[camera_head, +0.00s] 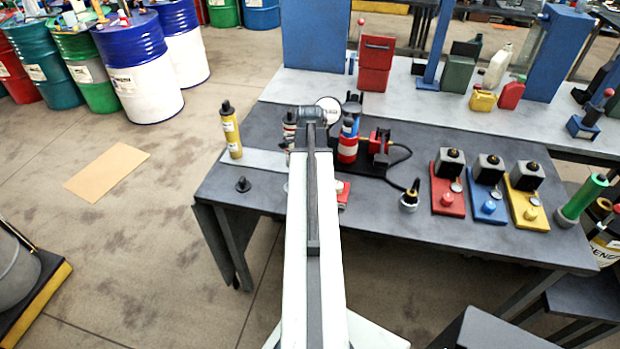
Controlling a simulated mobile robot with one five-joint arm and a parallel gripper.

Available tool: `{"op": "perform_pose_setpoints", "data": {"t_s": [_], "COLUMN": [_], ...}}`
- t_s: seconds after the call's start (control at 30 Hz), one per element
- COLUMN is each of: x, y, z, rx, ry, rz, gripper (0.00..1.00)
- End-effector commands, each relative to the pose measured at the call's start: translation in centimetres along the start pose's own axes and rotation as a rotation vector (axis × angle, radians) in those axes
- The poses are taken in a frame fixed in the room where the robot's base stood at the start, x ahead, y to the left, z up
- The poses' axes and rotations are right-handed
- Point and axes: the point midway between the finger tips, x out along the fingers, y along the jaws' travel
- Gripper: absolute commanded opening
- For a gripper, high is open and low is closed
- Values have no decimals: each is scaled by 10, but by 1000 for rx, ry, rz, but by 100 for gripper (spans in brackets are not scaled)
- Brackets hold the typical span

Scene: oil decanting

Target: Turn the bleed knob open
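My arm reaches from the bottom centre over the dark workbench, and its dark end (311,116) is above the back of the bench. I cannot make out the fingers of my gripper or whether they hold anything. A red and black fitting (379,146) with a black hose stands just right of the arm's end. A white round disc (328,106), perhaps a gauge face, shows beside the arm's end. I cannot tell which part is the bleed knob; it may be hidden behind my arm.
A yellow bottle (231,130) and a small black knob-like piece (243,184) are on the workbench (400,225) left of my arm. Red (447,197), blue (487,205) and yellow (526,208) units stand at the right. A hose nozzle (410,198) lies nearer. Drums stand at the far left.

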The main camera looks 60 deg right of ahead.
Motion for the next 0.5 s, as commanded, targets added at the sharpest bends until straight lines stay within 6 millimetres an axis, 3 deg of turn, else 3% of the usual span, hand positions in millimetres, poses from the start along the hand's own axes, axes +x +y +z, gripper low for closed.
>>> {"op": "perform_pose_setpoints", "data": {"t_s": [0.43, 0.47, 0.5], "x": [0, 0, 0], "y": [0, 0, 0], "z": [0, 0, 0], "rx": [11, 11, 11], "ry": [0, 0, 0], "rz": [0, 0, 0], "gripper": [0, 38, 50]}}
